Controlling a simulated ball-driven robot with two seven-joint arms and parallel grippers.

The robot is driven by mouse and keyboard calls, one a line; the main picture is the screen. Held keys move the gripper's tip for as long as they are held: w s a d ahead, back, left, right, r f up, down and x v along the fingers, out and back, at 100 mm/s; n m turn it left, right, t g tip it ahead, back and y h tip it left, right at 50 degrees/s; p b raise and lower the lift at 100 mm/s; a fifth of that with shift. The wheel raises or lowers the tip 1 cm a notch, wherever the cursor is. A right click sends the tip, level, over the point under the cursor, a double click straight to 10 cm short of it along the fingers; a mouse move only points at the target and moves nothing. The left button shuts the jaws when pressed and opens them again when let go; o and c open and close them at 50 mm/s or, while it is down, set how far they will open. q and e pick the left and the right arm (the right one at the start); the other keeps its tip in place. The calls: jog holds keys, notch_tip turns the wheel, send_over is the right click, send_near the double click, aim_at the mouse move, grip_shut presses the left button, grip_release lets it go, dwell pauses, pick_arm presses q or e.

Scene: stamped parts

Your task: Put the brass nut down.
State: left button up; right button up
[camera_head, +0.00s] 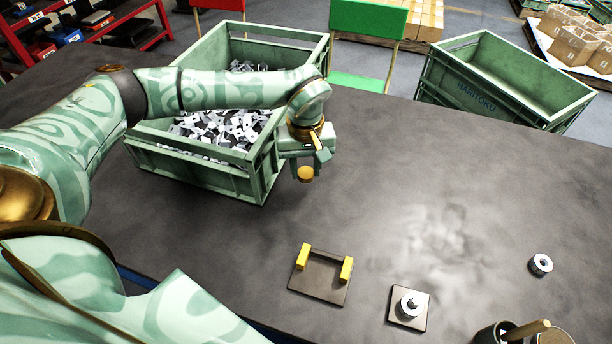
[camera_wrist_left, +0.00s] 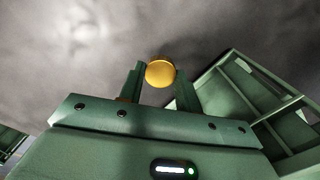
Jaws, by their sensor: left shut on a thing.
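The brass nut (camera_head: 305,175) is a small round gold piece at the tips of my left gripper (camera_head: 306,163). My left gripper is shut on it and holds it above the dark table (camera_head: 400,180), just right of the crate of stamped parts. In the left wrist view the brass nut (camera_wrist_left: 160,73) shows as a round gold face between the two green fingers of the left gripper (camera_wrist_left: 160,82), with grey tabletop behind it. It appears clear of the table, but the exact height cannot be told. My right gripper is not in view.
A green crate (camera_head: 190,168) full of stamped parts stands left. A plate with two yellow posts (camera_head: 318,287), a square plate with a peg (camera_head: 396,314) and a steel ring (camera_head: 541,264) lie nearer. A container (camera_head: 490,335) stands bottom right. The middle of the table is clear.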

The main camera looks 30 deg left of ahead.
aim_at(305, 169)
pick_arm(q)
jog(key=shift+w+a+f, duration=0.1)
jog(key=shift+a+f, duration=0.05)
jog(key=shift+f, duration=0.15)
notch_tip(305, 169, down, 3)
jog(key=shift+w+a+b, duration=0.1)
jog(key=shift+a+b, duration=0.05)
jog(key=shift+b, duration=0.7)
jog(key=shift+f, duration=0.4)
jog(key=shift+w+r, duration=0.1)
jog(key=shift+r, duration=0.1)
jog(key=shift+f, duration=0.1)
jog(key=shift+f, duration=0.3)
jog(key=o, duration=1)
jog(key=shift+c, duration=0.2)
jog(key=shift+r, duration=0.15)
